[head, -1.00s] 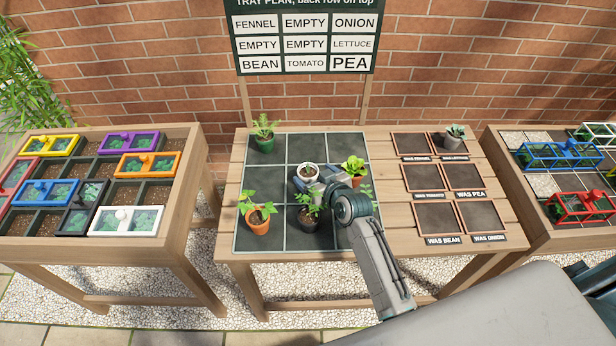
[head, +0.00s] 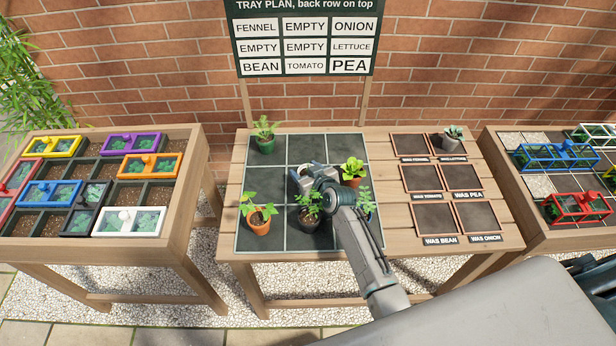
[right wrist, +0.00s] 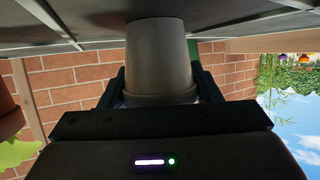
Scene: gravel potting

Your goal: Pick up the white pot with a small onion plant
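My right gripper (head: 304,174) is over the centre square of the dark tray (head: 292,242), reaching in from the front right. In the head view it covers nearly all of the white pot, and its plant is hidden. In the right wrist view the picture is upside down: the pot (right wrist: 156,60) looks grey in shade, with its narrow base by the tray at the top. The two fingers (right wrist: 160,88) of my right gripper stand on either side of the pot, close to its wall. Whether they press on it is unclear. My left gripper is not in view.
A dark pot (head: 309,223) with a leafy plant stands just in front, close under my right arm. A lime-green plant (head: 352,168) stands to the right, an orange pot (head: 257,224) front left, a green pot (head: 266,146) back left. The plan board (head: 305,40) stands behind.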

